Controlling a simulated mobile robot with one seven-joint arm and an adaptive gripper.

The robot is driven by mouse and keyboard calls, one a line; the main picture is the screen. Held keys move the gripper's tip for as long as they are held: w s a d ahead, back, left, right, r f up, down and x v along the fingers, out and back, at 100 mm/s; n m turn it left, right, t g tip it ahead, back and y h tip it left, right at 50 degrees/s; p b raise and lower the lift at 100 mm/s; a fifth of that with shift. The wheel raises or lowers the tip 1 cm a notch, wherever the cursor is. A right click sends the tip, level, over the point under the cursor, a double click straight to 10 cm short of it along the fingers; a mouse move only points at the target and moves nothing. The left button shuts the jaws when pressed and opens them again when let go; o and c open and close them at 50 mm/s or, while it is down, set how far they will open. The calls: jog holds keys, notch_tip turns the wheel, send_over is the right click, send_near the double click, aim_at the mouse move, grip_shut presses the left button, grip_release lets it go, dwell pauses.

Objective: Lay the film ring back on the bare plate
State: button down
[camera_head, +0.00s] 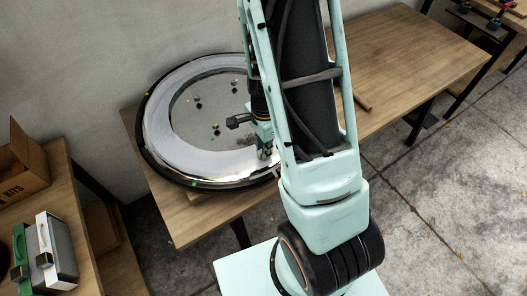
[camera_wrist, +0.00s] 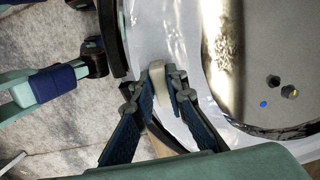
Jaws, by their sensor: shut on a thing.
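The film ring (camera_head: 185,148) is a pale, glossy, wide band in the head view. It lies around a grey disc, the plate (camera_head: 215,108), inside a large round black rim. Whether the ring rests flat or is slightly raised I cannot tell. My gripper (camera_head: 264,152) is at the ring's near right side, pointing down. In the wrist view my gripper (camera_wrist: 167,95) is shut on a beige tab (camera_wrist: 157,80) at the edge of the film ring (camera_wrist: 160,35). My arm hides the right part of the ring and plate.
The black rim (camera_head: 148,158) sits on a wooden table (camera_head: 185,225), overhanging its left side. Small dark studs (camera_head: 198,105) stand on the plate. A second table at left holds a cardboard box (camera_head: 22,165) and cases (camera_head: 57,250). The table's right part (camera_head: 420,45) is mostly clear.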

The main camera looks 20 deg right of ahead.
jog(key=shift+f, duration=0.7)
jog(key=c, duration=1.9)
grip_release()
jog(key=shift+c, duration=0.2)
notch_tip(320, 180, up, 12)
jog(key=p, duration=0.1)
jog(key=shift+p, duration=0.4)
jog(key=shift+s, duration=0.15)
